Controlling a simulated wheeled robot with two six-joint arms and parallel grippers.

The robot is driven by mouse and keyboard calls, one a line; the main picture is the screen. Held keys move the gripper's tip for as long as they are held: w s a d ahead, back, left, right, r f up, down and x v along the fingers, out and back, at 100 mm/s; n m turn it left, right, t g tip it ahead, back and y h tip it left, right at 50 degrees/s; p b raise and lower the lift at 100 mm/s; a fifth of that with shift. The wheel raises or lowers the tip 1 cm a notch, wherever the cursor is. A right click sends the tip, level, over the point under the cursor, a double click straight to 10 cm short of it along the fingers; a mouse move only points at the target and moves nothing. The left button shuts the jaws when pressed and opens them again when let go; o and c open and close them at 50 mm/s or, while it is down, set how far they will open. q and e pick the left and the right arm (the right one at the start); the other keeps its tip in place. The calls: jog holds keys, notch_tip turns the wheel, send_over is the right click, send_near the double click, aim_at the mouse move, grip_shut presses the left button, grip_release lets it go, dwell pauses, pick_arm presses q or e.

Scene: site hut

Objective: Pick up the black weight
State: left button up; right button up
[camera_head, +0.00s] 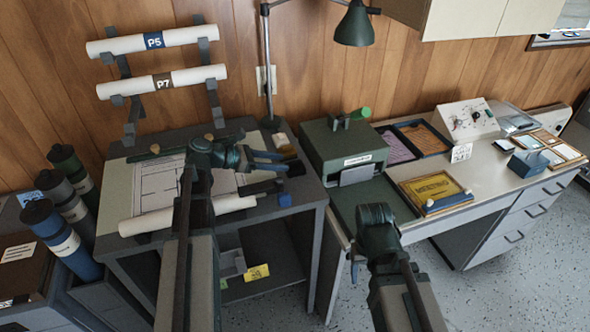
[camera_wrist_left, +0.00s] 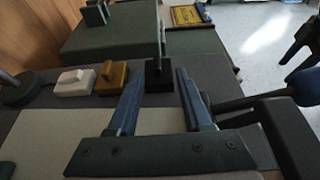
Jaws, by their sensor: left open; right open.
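The black weight (camera_wrist_left: 159,76) stands upright on the desk in the left wrist view, with a thin upright grip on top. It sits between and slightly beyond the blue fingertips of my open left gripper (camera_wrist_left: 157,72). In the head view the black weight (camera_head: 296,168) is at the right edge of the drawing desk, just past the tips of my left gripper (camera_head: 282,161). I cannot tell whether the fingers touch it. My right gripper (camera_head: 377,226) is open, over the gap in front of the green-topped counter; its fingers are mostly hidden.
A brown weight (camera_wrist_left: 112,77) and a white weight (camera_wrist_left: 76,81) stand in a row left of the black one. A paper roll (camera_head: 188,214) and a drawing sheet (camera_head: 160,184) lie on the desk. A green box (camera_head: 345,150) stands close to the right.

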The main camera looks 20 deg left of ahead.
aim_at(291, 162)
pick_arm(q)
jog(key=b+x, duration=0.1)
jog(key=x, duration=0.3)
jog(key=shift+w+a, duration=0.1)
jog(key=shift+w, duration=0.1)
jog(key=shift+r, duration=0.1)
grip_shut()
dwell(1.1)
